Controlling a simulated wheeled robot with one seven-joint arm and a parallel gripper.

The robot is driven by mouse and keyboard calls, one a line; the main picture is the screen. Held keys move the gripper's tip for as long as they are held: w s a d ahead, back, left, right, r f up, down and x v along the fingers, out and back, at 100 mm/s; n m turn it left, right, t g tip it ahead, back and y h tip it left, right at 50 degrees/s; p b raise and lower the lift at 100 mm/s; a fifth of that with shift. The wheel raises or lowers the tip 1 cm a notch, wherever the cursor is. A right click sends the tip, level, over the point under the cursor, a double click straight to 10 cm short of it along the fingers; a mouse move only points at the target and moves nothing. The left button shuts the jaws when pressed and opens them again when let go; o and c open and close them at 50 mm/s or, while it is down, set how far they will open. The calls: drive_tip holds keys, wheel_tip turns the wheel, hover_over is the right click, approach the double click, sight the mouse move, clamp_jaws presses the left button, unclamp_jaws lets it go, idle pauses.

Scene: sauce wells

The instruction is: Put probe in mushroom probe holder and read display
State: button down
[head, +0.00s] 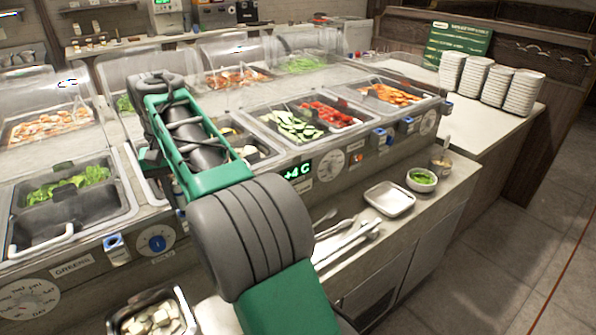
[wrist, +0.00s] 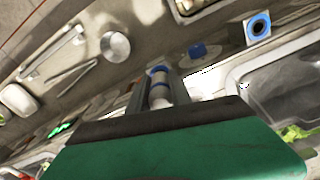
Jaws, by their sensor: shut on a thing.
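In the wrist view my gripper (wrist: 158,84) is shut on the probe (wrist: 159,95), a pale cylinder with blue bands. The probe's far end is hidden. In the head view my arm hides the gripper and probe. The display (head: 297,170) on the counter front glows green and reads "+4 C". Blue-marked holders sit on the counter front: one at the left (head: 117,247), one right of the display (head: 378,137) and one farther right (head: 408,125). I cannot tell which is the mushroom holder. The wrist view shows a square blue-faced holder (wrist: 258,27) and a blue knob-like part (wrist: 198,50).
A pan of pale chunks (head: 150,318) stands at the front left. Tongs (head: 346,243), a metal tray (head: 390,198) and a bowl of greens (head: 421,180) lie on the lower shelf. Dials, clear covers and food pans line the counter. Plate stacks (head: 497,85) stand at right.

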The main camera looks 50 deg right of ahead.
drive_tip(key=shift+r+p, duration=3.1)
drive_tip(key=shift+r, duration=0.4)
drive_tip(key=shift+f, duration=0.1)
